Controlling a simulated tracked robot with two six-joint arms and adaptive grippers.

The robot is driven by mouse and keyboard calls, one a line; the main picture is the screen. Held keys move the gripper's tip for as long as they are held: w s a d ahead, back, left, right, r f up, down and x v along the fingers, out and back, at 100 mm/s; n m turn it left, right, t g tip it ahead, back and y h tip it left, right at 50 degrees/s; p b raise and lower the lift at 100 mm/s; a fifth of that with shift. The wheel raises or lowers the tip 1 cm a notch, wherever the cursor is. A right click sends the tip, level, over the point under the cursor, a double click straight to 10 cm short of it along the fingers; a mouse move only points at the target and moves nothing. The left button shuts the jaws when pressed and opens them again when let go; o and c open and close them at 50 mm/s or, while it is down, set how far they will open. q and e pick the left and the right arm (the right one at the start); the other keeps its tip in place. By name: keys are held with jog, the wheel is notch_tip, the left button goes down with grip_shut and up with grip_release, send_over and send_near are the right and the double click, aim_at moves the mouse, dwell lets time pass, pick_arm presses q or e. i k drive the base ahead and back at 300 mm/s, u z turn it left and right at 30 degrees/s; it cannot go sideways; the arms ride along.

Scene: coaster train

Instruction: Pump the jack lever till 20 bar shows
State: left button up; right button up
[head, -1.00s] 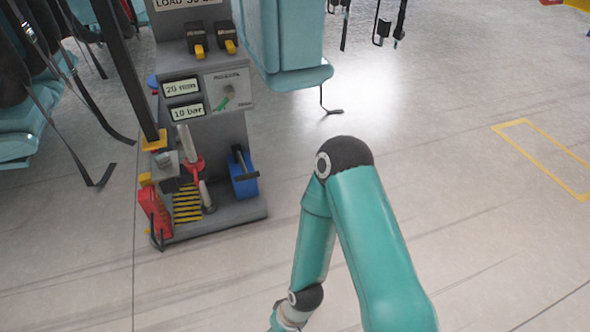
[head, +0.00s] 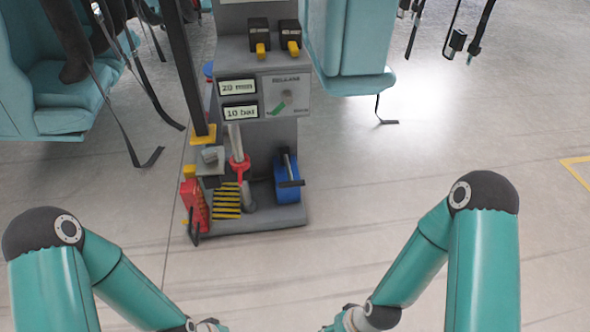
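A grey machine stand (head: 265,220) is ahead of me, left of centre. Its lower display (head: 240,113) reads 10 bar, and the upper display (head: 238,87) reads 20 mm. At its foot is a light grey rod with a red collar (head: 239,163), standing nearly upright. A blue unit (head: 287,188) with a dark bar handle (head: 289,166) is to its right. I cannot tell for sure which of these is the jack lever. Both of my arms come in from below, away from the stand. Their wrists run off the bottom edge, so both grippers are hidden.
A red block (head: 194,205) and a yellow-black striped plate (head: 227,200) are at the stand's foot. Teal seats (head: 62,92) with hanging straps flank the stand. Two yellow-tipped switches (head: 290,40) are above the displays. The floor in front is clear.

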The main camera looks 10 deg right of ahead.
aim_at(290, 183)
jog(key=i, duration=1.25)
jog(key=u, duration=0.05)
